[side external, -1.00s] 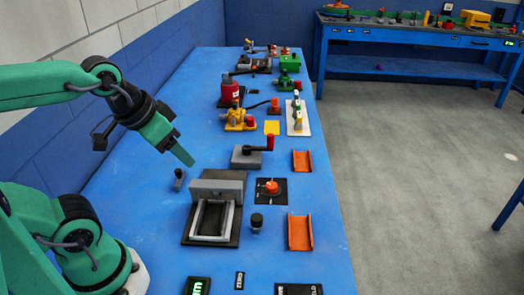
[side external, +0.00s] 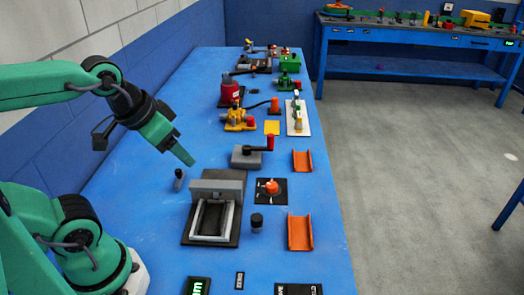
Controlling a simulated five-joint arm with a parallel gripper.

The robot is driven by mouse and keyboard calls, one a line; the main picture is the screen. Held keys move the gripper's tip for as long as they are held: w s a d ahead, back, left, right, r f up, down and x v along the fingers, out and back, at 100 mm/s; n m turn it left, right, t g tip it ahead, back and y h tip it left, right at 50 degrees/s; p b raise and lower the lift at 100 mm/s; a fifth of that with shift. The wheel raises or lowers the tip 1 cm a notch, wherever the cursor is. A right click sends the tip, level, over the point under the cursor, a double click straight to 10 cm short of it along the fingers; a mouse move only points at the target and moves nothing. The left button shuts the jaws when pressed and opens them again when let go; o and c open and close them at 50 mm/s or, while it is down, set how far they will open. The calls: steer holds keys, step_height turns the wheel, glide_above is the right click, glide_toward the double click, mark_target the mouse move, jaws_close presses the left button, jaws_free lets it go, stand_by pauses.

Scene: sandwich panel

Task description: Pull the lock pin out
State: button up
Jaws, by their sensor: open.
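My gripper (side external: 186,158) has green fingers and hangs in the air over the left part of the blue bench. It is open, and nothing shows between its fingers. A small dark upright pin with a grey head (side external: 179,178) stands on the bench just below and left of the fingertips, apart from them. A black-capped round peg (side external: 257,221) stands farther right. I cannot tell for sure which of these is the lock pin. Beside them is a dark base plate (side external: 233,185) with a grey upright block (side external: 215,189) and a light grey rectangular frame (side external: 197,229).
An orange-red knob on a black plate (side external: 270,188) sits right of the base. A grey block with a red-handled crank (side external: 246,158) lies behind. Two orange channels (side external: 301,232) line the right edge. Several colourful fixtures stand farther back. Bare blue bench (side external: 150,215) lies on the left.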

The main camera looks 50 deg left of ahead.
steer(key=shift+w, duration=0.1)
steer(key=shift+c, duration=0.3)
steer(key=g, duration=0.6)
glide_above(257, 217)
steer(key=shift+f, duration=7)
steer(key=shift+f, duration=0.15)
steer(key=shift+f, duration=3.75)
steer(key=shift+c, duration=0.2)
